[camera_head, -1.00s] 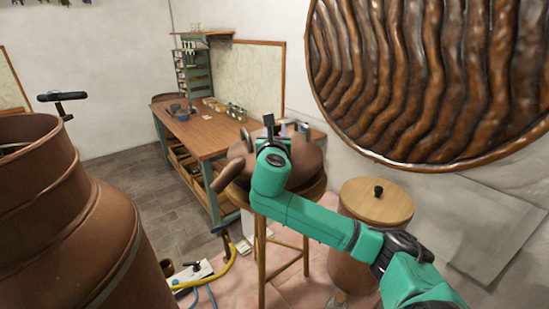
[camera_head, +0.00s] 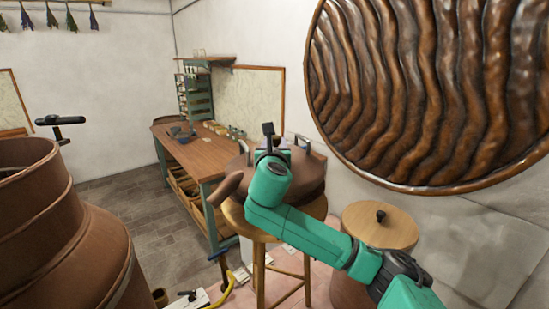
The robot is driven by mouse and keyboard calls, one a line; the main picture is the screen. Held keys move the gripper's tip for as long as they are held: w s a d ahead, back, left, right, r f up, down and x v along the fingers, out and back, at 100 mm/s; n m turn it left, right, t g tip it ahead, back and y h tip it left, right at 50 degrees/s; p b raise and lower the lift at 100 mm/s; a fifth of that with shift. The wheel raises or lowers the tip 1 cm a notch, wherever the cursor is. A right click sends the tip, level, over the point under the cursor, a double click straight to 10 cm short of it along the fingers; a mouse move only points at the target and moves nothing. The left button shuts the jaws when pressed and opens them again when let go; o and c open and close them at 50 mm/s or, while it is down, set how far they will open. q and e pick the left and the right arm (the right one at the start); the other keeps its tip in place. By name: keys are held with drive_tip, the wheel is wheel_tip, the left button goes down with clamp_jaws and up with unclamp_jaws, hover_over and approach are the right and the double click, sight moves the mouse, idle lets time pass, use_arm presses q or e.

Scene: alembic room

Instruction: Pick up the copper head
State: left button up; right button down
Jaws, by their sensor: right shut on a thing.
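The copper head (camera_head: 312,176) is a rounded brown-copper piece with a spout (camera_head: 229,184) pointing left. It is at the top of a round wooden stool (camera_head: 236,216). Whether a small gap separates it from the seat cannot be told. My right gripper (camera_head: 271,146) is at the top of the head, shut on it. My teal right arm hides the front of the head and part of the seat. My left gripper is not in view.
A large copper vessel (camera_head: 92,246) fills the lower left. A wooden-lidded container (camera_head: 381,226) stands right of the stool. A workbench (camera_head: 193,151) with small items is behind. A big rippled copper disc (camera_head: 430,90) hangs on the right wall.

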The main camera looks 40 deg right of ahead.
wheel_tip(320, 180, up, 17)
drive_tip(key=shift+s+a+b, duration=0.15)
drive_tip(key=shift+b, duration=0.25)
drive_tip(key=c, duration=1.2)
unclamp_jaws()
clamp_jaws()
